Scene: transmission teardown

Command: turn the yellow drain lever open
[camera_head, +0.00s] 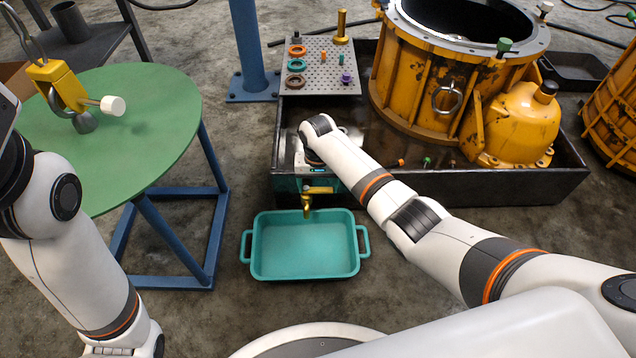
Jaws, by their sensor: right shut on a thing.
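The yellow drain lever (320,190) sticks out sideways, roughly level, from the brass drain tap (306,204) on the front wall of the black tray (520,190). My right gripper (322,181) reaches down at that wall and is shut on the lever. My own wrist and forearm hide most of the jaws. A teal pan (305,248) with two handles stands on the floor below the tap. No liquid shows in it or from the spout. My left arm is at the left edge, with its gripper out of view.
A large yellow housing (425,90) stands in the tray. A perforated board (325,60) with coloured rings and pegs is at the back. A green round table (150,150) with a yellow hoist block (55,85) is at left, beside a blue post (250,50).

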